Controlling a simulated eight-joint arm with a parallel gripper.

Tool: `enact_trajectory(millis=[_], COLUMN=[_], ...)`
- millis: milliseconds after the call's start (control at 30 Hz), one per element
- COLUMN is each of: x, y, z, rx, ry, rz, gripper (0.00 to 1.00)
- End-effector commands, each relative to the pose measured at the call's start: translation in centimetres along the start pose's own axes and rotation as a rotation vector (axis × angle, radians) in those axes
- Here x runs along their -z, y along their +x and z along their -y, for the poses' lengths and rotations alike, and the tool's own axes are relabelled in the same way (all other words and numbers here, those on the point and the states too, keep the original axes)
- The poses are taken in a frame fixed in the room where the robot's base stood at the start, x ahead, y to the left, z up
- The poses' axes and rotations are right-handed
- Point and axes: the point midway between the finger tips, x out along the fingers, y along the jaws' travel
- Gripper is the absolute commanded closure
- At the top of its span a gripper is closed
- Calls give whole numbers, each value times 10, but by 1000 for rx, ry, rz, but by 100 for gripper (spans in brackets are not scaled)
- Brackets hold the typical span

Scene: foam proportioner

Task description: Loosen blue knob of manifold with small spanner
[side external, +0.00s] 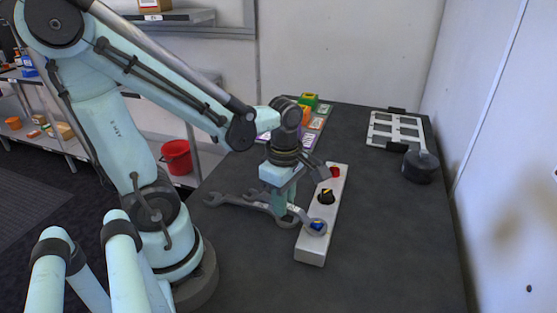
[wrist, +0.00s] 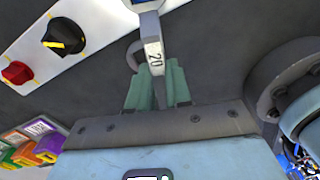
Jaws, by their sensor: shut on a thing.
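The white manifold (side external: 314,243) lies on the dark table with a red knob (side external: 335,172), a black-and-yellow knob (side external: 327,197) and a blue knob (side external: 317,225) at its near end. My gripper (side external: 281,210) is shut on the small spanner (wrist: 154,57), marked 20, left of the manifold. The spanner's end (side external: 324,231) is at the blue knob and appears to surround it. In the wrist view, my gripper (wrist: 158,90) has its teal fingers on the handle; the blue knob is almost wholly cut off at the top.
A larger grey spanner (side external: 240,203) lies on the table under and left of my gripper. A pale frame (side external: 394,130) and a dark round object (side external: 420,167) are at the back right. The table right of the manifold is clear.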

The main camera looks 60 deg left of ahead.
Motion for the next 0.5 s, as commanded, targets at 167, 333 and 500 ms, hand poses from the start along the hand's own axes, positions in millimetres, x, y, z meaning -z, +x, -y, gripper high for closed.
enact_trajectory(millis=[167,333,500], x=[-1,-2,-5], y=[0,0,0], z=[11,20,26], rx=[2,2,2], ry=[-119,-230,-326], rz=[1,1,1], gripper=[100,100,100])
